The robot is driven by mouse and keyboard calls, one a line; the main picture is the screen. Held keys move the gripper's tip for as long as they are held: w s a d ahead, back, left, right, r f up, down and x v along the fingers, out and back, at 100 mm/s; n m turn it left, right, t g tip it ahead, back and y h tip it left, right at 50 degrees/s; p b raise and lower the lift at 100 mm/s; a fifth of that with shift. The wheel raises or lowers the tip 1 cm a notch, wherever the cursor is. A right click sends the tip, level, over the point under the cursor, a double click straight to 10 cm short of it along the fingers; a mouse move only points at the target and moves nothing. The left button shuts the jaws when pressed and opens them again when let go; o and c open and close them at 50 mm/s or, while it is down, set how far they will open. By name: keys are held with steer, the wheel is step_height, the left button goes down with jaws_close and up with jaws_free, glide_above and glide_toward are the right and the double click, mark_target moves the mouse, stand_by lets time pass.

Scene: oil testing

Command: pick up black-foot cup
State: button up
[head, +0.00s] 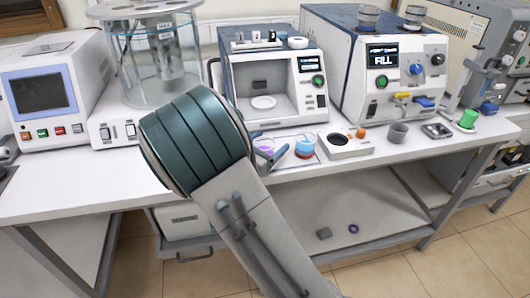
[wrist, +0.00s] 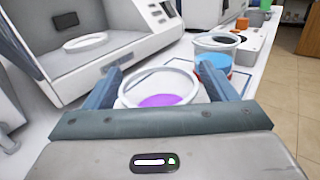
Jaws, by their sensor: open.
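A clear cup with purple liquid (wrist: 160,100) sits on the white bench in the wrist view. Its foot is hidden behind my gripper body, so I cannot see its colour. My gripper (wrist: 160,70) is open, with one finger on each side of this cup; I cannot tell whether they touch it. In the head view the purple cup (head: 265,144) shows only partly behind my arm. A second cup with blue liquid and a red foot (head: 305,148) stands just right of it. This red-foot cup (wrist: 214,57) is just beyond my right finger in the wrist view.
A white machine with an open chamber (head: 264,88) stands behind the cups, with a white dish (head: 263,102) inside. A white block with a dark round opening (head: 344,144), a grey cup (head: 397,132) and a green cup (head: 467,119) stand to the right along the bench.

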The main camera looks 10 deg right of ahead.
steer(key=c, duration=1.1)
steer(key=shift+a+r, duration=0.1)
steer(key=shift+r, duration=0.05)
steer(key=shift+r, duration=0.6)
step_height(320, 180, up, 3)
steer(key=shift+r, duration=0.1)
steer(key=s+d+r, duration=0.2)
steer(key=s, duration=0.1)
steer(key=s+d+r, duration=0.2)
steer(key=s, duration=0.1)
steer(key=s+d+r+p, duration=0.1)
steer(key=s+d+r, duration=0.1)
steer(key=s, duration=0.2)
steer(key=shift+r, duration=0.2)
steer(key=shift+f, duration=0.1)
